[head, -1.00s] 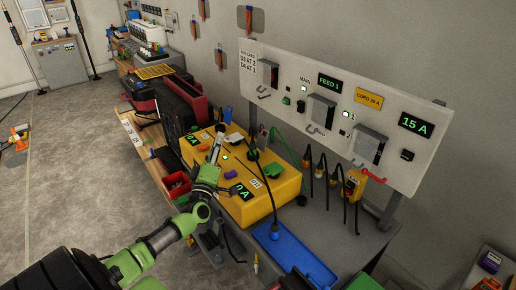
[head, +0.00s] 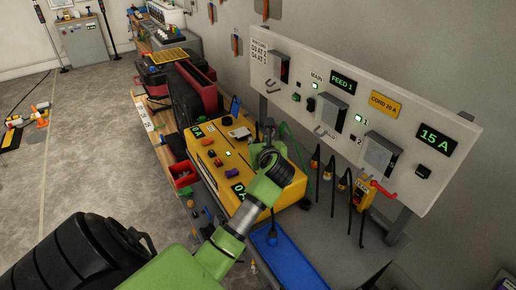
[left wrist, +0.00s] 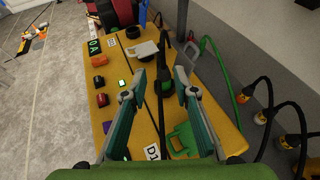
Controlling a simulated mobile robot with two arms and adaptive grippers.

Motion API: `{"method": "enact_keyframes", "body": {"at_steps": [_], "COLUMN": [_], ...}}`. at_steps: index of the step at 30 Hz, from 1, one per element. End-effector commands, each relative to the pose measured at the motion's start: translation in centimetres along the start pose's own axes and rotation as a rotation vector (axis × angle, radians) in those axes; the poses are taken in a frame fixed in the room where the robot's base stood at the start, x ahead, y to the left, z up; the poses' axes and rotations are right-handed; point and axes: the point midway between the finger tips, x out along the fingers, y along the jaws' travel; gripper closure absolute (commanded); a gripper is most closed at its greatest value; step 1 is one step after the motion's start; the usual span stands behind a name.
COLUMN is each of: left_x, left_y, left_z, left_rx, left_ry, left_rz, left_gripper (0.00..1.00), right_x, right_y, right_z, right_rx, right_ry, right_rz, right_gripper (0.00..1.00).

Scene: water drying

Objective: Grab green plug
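My left gripper (left wrist: 160,75) is open above the yellow box (left wrist: 118,110), its two teal fingers spread in the left wrist view. In the head view its fingers are mostly hidden behind my wrist. I cannot tell for sure which of these is the green plug. A green cable (left wrist: 234,70) runs to the right of the box. My right gripper is not in view.
A wall panel (head: 330,107) with switches and displays stands behind the box. Several black cords hang below it. A blue tray (head: 290,262) lies at the front right. A red bin (head: 183,176) stands left of the box.

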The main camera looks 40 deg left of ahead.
Motion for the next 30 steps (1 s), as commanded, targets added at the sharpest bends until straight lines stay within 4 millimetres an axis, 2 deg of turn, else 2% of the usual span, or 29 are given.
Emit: {"method": "enact_keyframes", "body": {"at_steps": [3, 14, 24, 30], "left_x": [1.8, 4.1, 7.9, 8.5], "left_y": [0.0, -0.1, -0.5, -0.5], "left_z": [0.1, 0.2, -0.1, -0.2], "left_rx": [0.004, 0.005, 0.005, 0.003], "left_ry": [-0.001, -0.002, -0.001, -0.001], "left_rz": [0.001, 0.002, 0.0, 0.0], "left_gripper": [0.73, 0.73, 0.73, 0.73], "right_x": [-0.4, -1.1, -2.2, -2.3], "right_y": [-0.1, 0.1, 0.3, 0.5], "right_z": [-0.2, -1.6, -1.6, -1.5], "right_rx": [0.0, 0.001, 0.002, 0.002], "right_ry": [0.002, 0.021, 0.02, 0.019], "right_rz": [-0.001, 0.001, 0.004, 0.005], "right_gripper": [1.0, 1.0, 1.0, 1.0]}}
